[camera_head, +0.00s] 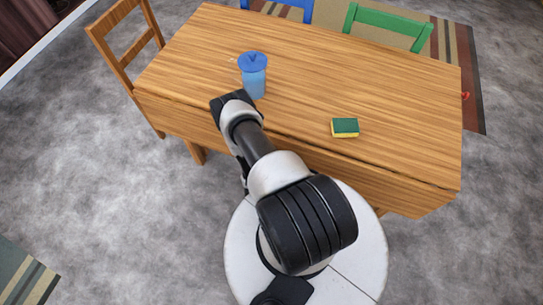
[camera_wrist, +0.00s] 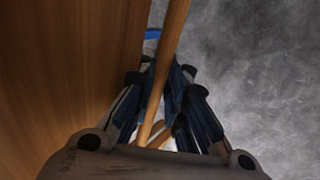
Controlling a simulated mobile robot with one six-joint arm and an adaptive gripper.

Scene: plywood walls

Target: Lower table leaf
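The wooden table (camera_head: 300,62) stands across the upper middle of the head view with its top flat. Along its near side a wooden panel (camera_head: 400,192) slopes down from the top's edge; it looks like a leaf, but its exact angle is unclear. My gripper is hidden behind my wrist at the near left edge in the head view. In the wrist view my gripper (camera_wrist: 166,78) has its two dark blue fingers either side of a slim wooden bar (camera_wrist: 172,40). I cannot tell whether they touch it. A broad wooden face (camera_wrist: 60,70) fills the left.
A blue lidded pitcher (camera_head: 253,78) stands on the table close to my wrist. A green and yellow sponge (camera_head: 344,127) lies near the front edge. A wooden chair (camera_head: 122,45), a blue chair (camera_head: 280,5) and a green chair (camera_head: 388,22) surround the table.

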